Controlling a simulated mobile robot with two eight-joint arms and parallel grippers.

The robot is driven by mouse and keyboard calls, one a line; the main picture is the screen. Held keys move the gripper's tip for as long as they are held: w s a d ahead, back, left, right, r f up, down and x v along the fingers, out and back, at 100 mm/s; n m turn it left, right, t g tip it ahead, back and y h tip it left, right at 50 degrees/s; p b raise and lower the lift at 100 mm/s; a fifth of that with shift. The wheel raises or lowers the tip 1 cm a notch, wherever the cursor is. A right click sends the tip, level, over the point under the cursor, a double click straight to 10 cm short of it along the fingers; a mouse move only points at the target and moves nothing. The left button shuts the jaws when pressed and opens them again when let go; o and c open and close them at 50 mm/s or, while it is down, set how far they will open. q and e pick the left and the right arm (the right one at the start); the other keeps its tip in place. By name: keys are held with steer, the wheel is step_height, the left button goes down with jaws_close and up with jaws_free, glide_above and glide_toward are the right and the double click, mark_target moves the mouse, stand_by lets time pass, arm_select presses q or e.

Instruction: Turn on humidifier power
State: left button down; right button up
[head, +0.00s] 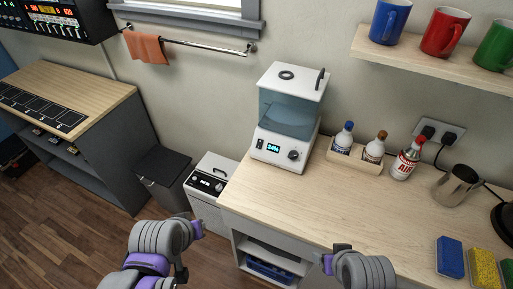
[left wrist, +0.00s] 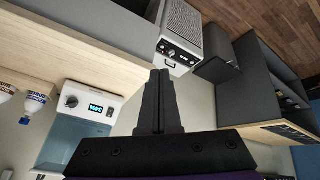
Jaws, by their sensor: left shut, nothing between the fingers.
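The humidifier (head: 285,108) stands at the left end of the wooden counter. It has a white base and lid and a translucent blue tank. Its front has a small dark switch (head: 259,143), a lit display (head: 273,148) that seems to read 24%, and a round knob (head: 294,155). In the left wrist view the humidifier shows upside down, with its display (left wrist: 96,108) lit. My left gripper (left wrist: 157,72) is shut and empty, apart from the humidifier.
A white appliance (head: 206,187) stands on the floor left of the counter (head: 300,197), with a dark bin (head: 163,178) beside it. A bottle tray (head: 355,158) is right of the humidifier. The shelf with mugs (head: 430,55) overhangs the right.

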mark_target(258, 147)
arm_select(q)
steer(key=w+d+r+n+h, duration=0.1)
steer(key=w+d+r+n, duration=0.1)
steer(key=w, duration=0.4)
steer(key=w+d+r+n+t+h+b, duration=0.1)
steer(key=w+d+r+n, duration=0.2)
steer(key=w, duration=0.4)
steer(key=w+d+r+n+t+b, duration=0.1)
steer(key=w+d+r+n, duration=0.1)
steer(key=w+d+n, duration=0.2)
steer(key=w+n, duration=0.2)
steer(key=w, duration=0.1)
steer(key=shift+d+r+h, duration=0.15)
steer(key=shift+d+h, duration=0.25)
steer(key=x, duration=1.4)
steer(key=shift+w+r+b, duration=0.15)
steer(key=shift+w+b, duration=0.1)
steer(key=shift+b, duration=0.15)
steer(key=shift+w+f, duration=0.1)
steer(key=shift+f, duration=0.15)
steer(key=shift+r, duration=0.2)
